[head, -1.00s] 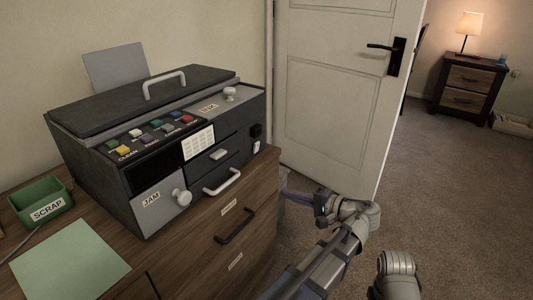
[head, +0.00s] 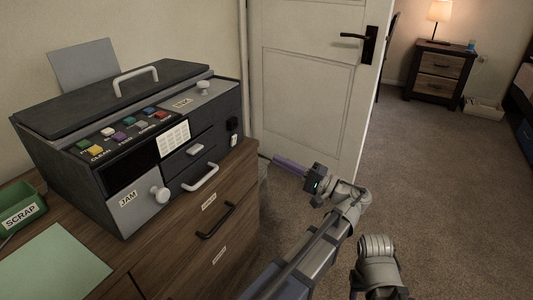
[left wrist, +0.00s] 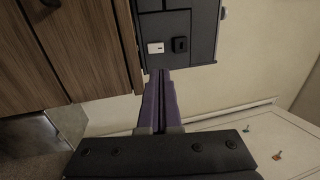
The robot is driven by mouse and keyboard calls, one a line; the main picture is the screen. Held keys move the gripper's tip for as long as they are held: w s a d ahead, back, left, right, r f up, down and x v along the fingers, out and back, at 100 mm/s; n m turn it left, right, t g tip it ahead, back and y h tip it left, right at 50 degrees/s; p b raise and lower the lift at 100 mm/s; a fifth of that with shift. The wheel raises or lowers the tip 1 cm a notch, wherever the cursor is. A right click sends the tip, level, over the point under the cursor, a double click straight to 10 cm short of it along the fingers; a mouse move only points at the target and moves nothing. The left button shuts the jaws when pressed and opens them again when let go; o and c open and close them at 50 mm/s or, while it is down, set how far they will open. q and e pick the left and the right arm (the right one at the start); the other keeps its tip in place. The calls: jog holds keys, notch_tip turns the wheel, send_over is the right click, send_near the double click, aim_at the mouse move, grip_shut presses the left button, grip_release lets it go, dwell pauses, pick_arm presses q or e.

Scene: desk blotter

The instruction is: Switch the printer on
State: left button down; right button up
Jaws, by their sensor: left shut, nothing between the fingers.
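The printer (head: 60,105) is a dark grey box standing on a wooden cabinet at the left of the head view. The left wrist view shows the white switch (left wrist: 155,48) and black socket (left wrist: 180,45) just beyond my fingertips. Which way the switch is tipped is too small to tell. My left gripper (head: 278,161) has purple fingers, shut and empty, to the right of the switch and apart from it; the fingers (left wrist: 160,76) point toward the printer's side. My right gripper is out of view.
The wooden cabinet (head: 205,235) has drawers with dark handles. A light handle (head: 200,178) and a white knob (head: 160,195) stick out from the printer's front. A white door (head: 310,90) stands behind my left gripper. Open carpet (head: 450,200) lies to the right.

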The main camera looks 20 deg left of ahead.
aim_at(235, 138)
pick_arm(q)
jog(key=p+x, duration=0.2)
jog(key=x, duration=1)
jog(key=shift+w+a, duration=0.1)
jog(key=shift+a, duration=0.25)
